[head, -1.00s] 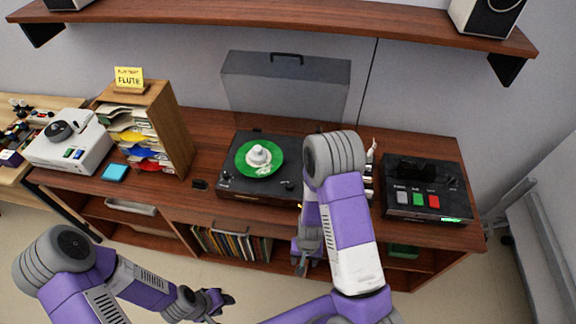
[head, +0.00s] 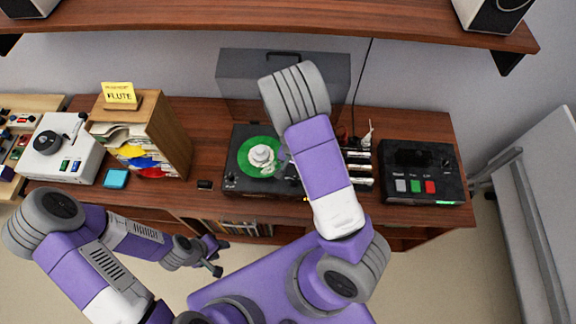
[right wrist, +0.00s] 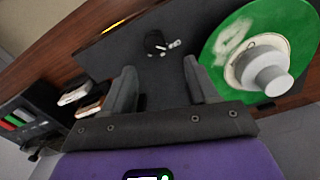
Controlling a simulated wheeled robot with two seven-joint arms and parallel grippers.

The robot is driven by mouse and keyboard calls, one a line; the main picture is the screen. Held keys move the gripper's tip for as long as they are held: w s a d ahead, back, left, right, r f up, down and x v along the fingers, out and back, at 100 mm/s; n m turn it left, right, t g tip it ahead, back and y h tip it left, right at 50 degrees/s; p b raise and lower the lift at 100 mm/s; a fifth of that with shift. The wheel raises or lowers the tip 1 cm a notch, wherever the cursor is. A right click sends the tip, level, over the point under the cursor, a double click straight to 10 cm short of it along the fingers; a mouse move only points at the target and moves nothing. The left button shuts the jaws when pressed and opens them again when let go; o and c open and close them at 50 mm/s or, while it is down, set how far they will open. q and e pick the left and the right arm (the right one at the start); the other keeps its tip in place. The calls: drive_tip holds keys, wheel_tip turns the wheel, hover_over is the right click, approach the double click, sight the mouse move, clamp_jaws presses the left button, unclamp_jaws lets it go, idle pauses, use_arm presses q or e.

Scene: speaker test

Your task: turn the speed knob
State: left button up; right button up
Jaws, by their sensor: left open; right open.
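The black turntable (head: 248,188) stands on the wooden cabinet, with a green record (head: 245,162) and a white centre piece on it. In the right wrist view a small dark knob with a pale pointer (right wrist: 157,42) sits on the turntable's black top, beside the green record (right wrist: 225,45). I cannot read any label on it. My right gripper (right wrist: 160,78) is open and empty, and the knob shows just beyond the gap between its fingers, apart from them. In the head view my right arm hides that corner. My left gripper (head: 217,257) is open and empty in front of the cabinet.
A black box with grey, green and red buttons (head: 425,165) stands to the right. A paper sorter (head: 170,140), a blue pad (head: 116,179) and a white device (head: 60,150) are to the left. A shelf (head: 270,22) runs above.

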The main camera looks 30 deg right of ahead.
sight(294, 180)
drive_tip(key=f, duration=0.4)
drive_tip(key=s+f+b, duration=0.1)
drive_tip(key=f, duration=0.1)
drive_tip(key=shift+f, duration=0.4)
drive_tip(key=c, duration=1.1)
